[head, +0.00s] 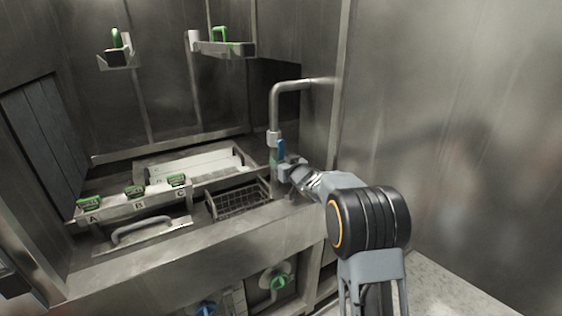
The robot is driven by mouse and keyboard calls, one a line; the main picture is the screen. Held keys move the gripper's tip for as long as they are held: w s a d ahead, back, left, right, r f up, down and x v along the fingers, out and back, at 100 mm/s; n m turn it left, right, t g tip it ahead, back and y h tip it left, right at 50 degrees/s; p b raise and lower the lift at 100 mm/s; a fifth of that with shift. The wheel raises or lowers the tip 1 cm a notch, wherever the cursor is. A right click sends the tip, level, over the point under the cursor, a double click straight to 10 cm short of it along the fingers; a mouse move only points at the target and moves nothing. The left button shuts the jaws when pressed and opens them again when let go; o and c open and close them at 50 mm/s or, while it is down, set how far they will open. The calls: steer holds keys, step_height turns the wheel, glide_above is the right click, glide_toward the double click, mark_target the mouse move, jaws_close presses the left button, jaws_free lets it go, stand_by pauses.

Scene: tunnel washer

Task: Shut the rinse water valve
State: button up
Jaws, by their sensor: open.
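A grey bent pipe (274,105) comes out of the wall and runs down to a valve with an upright blue lever (281,149). No label reading rinse water is legible. My gripper (282,167) is open, close to the lower part of the blue lever. I cannot tell whether the lever stands between the fingers or beside them. My gripper and wrist hide the valve's lower part. A blue handle (206,308) and a green handle (279,282) also show low on the front.
Several green-handled items stand on a ledge marked A, B, C (135,205). A wire basket (238,201) sits in the basin left of my gripper. A bar handle (150,228) lies in front of the ledge. Two brackets (222,47) (118,60) hang on the back wall. A steel wall stands at right.

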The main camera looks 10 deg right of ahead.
steer(key=shift+c, duration=0.4)
jaws_close()
